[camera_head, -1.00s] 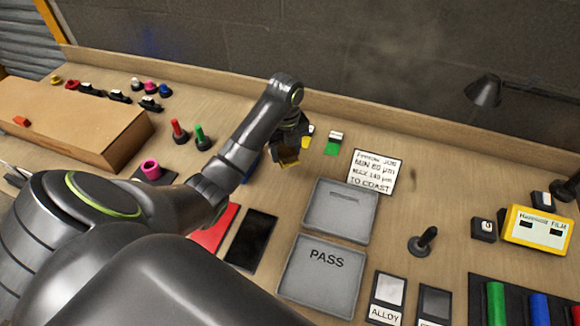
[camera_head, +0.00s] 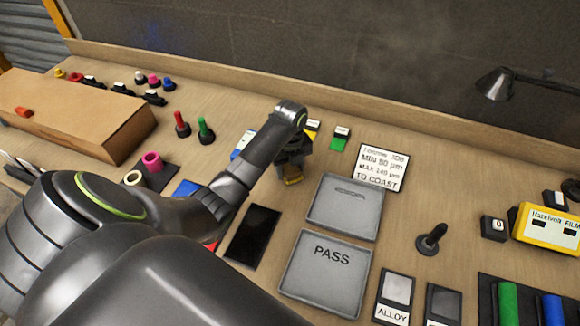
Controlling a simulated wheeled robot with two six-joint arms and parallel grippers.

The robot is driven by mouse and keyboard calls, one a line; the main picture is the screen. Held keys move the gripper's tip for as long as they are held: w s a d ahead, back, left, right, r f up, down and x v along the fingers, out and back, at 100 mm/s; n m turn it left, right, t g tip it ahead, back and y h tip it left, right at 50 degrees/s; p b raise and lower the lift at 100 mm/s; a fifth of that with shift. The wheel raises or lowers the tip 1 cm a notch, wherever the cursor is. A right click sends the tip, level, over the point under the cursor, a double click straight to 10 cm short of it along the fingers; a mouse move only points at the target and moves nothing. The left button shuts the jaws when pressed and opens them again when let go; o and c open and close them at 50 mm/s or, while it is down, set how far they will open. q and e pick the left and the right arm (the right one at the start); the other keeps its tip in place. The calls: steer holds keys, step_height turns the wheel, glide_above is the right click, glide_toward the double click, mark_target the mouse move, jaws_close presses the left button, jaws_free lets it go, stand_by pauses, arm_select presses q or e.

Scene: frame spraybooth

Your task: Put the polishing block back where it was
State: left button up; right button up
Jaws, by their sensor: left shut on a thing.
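My left gripper (camera_head: 291,172) is at the middle of the bench and shut on a small brown-yellow block, the polishing block (camera_head: 292,181). Only the block's lower end shows below the dark jaws. It is just left of the upper grey tray (camera_head: 345,207). I cannot tell whether the block touches the bench. A black pad (camera_head: 253,236) lies nearer to me. A blue pad (camera_head: 187,187) and a red pad (camera_head: 212,246) are partly hidden by my left arm. My right gripper is not in view.
A lower grey tray (camera_head: 325,276) reads PASS. A white sign (camera_head: 380,168) lies behind the trays. A black peg (camera_head: 432,239) stands to the right. A cardboard box (camera_head: 70,120) is at left.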

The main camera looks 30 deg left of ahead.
mark_target(290, 167)
arm_select(q)
steer(key=shift+f, duration=0.15)
steer(key=o, duration=1)
steer(key=shift+o, duration=0.2)
steer(key=shift+r, duration=0.55)
step_height(290, 167, up, 6)
steer(key=shift+f, duration=0.2)
steer(key=shift+r+p, duration=2.85)
steer(key=shift+p, duration=0.1)
